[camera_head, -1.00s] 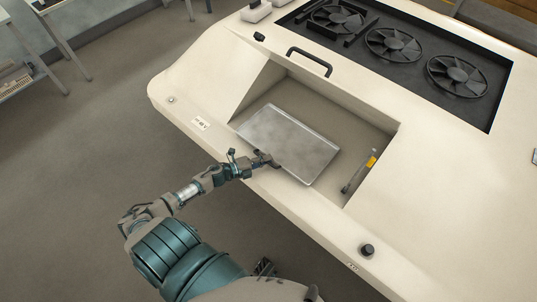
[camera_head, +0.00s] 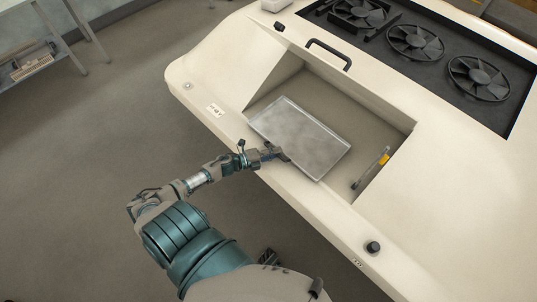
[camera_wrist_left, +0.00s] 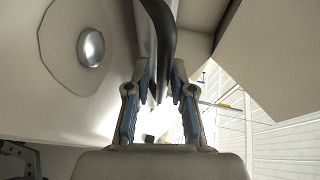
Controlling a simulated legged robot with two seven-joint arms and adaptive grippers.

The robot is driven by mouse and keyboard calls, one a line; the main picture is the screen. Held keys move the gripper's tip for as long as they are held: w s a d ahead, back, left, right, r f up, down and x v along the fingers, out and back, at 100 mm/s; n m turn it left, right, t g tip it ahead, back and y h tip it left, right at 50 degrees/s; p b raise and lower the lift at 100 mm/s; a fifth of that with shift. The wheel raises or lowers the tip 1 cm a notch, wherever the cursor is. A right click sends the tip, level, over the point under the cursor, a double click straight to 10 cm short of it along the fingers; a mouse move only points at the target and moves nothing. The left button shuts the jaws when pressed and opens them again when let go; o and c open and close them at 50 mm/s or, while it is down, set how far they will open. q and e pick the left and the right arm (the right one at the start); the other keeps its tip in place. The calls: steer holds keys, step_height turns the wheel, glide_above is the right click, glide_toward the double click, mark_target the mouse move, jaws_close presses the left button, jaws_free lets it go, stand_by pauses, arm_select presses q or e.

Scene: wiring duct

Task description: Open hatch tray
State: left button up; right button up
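The hatch tray (camera_head: 300,138) is a flat grey metal panel with a thin raised rim, lying tilted in the recess of the cream console. My left gripper (camera_head: 281,154) is at the tray's near edge, left of its near corner. In the left wrist view, the two fingers of my left gripper (camera_wrist_left: 159,85) stand apart, on either side of a dark curved bar (camera_wrist_left: 162,40) and a pale edge beside it. A gap shows between the fingers, and firm contact cannot be made out. My right gripper is not in view.
A yellow-and-grey tool (camera_head: 371,167) lies in the recess, right of the tray. A black handle (camera_head: 329,54) is on the console behind the recess. A black knob (camera_head: 373,247) is at the front right. Several fans (camera_head: 415,42) sit at the back.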

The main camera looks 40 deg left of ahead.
arm_select(q)
steer(key=v, duration=1.1)
steer(key=shift+s+a, duration=0.2)
steer(key=shift+s, duration=0.05)
steer(key=shift+f, duration=0.2)
